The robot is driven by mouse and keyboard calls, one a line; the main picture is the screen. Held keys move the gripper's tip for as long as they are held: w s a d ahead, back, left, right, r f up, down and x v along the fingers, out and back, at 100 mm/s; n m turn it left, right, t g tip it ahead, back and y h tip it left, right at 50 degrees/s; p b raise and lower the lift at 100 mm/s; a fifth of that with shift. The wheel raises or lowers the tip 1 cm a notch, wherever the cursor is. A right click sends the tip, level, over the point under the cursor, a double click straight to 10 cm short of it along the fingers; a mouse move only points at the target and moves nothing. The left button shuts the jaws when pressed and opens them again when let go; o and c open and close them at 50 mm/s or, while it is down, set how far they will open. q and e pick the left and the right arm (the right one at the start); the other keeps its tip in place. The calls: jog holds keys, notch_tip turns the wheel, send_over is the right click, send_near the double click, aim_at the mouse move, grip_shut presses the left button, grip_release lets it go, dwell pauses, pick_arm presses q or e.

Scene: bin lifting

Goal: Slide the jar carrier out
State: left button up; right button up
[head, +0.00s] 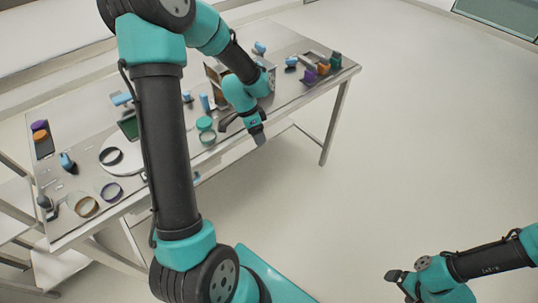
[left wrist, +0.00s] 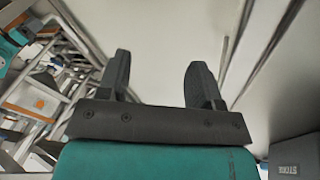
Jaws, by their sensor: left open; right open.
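I cannot clearly make out which thing is the jar carrier. Small purple, orange and green pieces (head: 323,68) stand together at the table's far right end in the head view. A brown-sided box (head: 215,78) stands mid-table, partly hidden by my left arm. My left gripper (head: 243,130) is open and empty by the table's front edge, close to a teal round piece (head: 205,123). Its two spread fingers show in the left wrist view (left wrist: 158,78) with nothing between them. My right gripper (head: 396,278) is open at the lower right, far from the table.
The metal table (head: 290,100) also bears a white disc (head: 120,160), several rings and jars, and blue-topped items. Purple and orange pieces (head: 40,132) lie at the left end. My left arm hides the table's middle. The floor (head: 420,150) to the right is clear.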

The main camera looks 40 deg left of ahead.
pick_arm(q)
jog(key=d+f+n, duration=0.2)
jog(key=d+f, duration=0.3)
jog(key=f, duration=0.2)
jog(key=shift+s, duration=0.45)
